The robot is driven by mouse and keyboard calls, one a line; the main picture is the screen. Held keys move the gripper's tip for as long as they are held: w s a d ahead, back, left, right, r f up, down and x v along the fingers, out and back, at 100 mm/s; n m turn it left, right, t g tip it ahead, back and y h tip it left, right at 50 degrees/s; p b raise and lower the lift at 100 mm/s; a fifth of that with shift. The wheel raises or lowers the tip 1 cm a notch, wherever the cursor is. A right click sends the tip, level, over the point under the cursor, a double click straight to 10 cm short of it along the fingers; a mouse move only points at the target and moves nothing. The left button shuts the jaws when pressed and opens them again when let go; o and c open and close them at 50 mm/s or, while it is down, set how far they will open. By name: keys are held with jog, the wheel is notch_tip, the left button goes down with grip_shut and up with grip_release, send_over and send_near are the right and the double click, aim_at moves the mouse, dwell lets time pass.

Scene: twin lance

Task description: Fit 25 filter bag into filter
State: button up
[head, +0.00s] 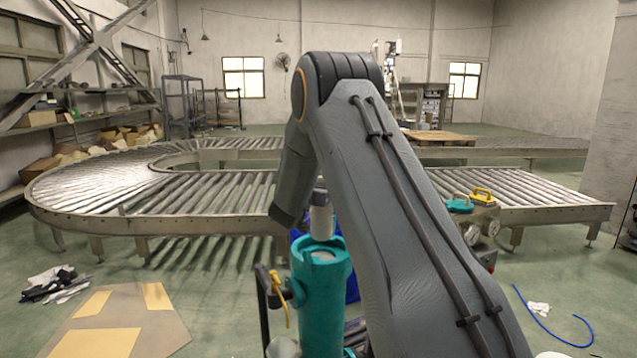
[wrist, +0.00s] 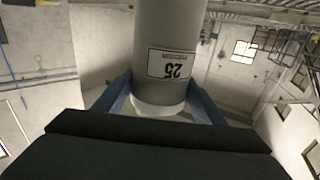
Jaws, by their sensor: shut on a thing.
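The filter bag (wrist: 172,40) is a long, pale grey cylinder with a white label reading 25, upside down in the wrist view. My gripper (wrist: 165,98) has its two blue fingers shut on the bag near its white end. In the head view the bag (head: 320,221) hangs about upright over the mouth of the filter (head: 320,305), a teal upright cylinder with an open top. A pale surface shows inside the mouth. I cannot tell whether the bag's lower end is inside the rim or just above it. My arm hides the gripper in the head view.
A yellow valve handle (head: 278,284) sits at the filter's left. A teal lid (head: 459,206) and a yellow handle (head: 482,195) are at the right, near gauges. A roller conveyor (head: 205,199) curves behind. Cardboard (head: 122,318) and a blue hose (head: 548,327) lie on the floor.

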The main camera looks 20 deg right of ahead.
jog(key=shift+s+a, duration=0.1)
jog(key=shift+s+a, duration=0.1)
jog(key=shift+s, duration=0.05)
jog(key=b, duration=0.3)
send_over(319, 228)
jog(key=x, duration=0.2)
jog(key=shift+a+f, duration=0.1)
jog(key=shift+f, duration=2.8)
jog(key=shift+f+b, duration=3.2)
jog(key=shift+f, duration=1.6)
